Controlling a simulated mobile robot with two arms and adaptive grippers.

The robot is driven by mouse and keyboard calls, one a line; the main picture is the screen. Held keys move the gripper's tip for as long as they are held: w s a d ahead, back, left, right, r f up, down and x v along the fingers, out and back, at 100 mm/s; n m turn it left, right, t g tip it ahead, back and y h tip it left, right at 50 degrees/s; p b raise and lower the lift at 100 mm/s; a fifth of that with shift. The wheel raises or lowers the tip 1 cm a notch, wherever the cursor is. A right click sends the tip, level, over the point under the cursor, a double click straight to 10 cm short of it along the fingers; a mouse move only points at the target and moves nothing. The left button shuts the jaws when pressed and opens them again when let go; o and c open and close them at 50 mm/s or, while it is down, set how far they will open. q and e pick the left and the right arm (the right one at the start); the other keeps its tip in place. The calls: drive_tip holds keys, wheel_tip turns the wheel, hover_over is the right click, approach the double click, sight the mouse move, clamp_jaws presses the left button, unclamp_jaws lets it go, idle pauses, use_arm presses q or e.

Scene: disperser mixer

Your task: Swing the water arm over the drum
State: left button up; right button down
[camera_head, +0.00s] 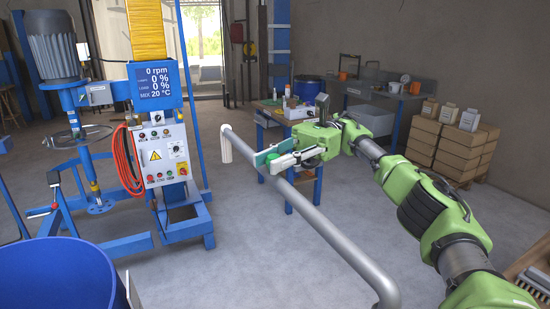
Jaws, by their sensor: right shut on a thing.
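The water arm (330,233) is a long grey pipe. It runs from the bottom right up to a bend at centre left, where a white ribbed outlet (226,150) hangs down. The open blue drum (58,275) stands at the bottom left, cut by the picture edge. The outlet is up and to the right of the drum, not above it. My right gripper (267,160) is shut on the water arm a little way in from its outlet end; the fingers hide part of the contact. My left gripper is not in view.
The blue mixer stand with its motor (52,45), mixing disc (84,137) and control panel (160,155) stands behind the drum. A workbench (303,190) with bottles is beyond my right gripper. Boxes (462,150) stand at right. Open floor lies between drum and pipe.

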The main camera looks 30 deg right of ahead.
drive_tip(key=c, duration=1.8)
unclamp_jaws()
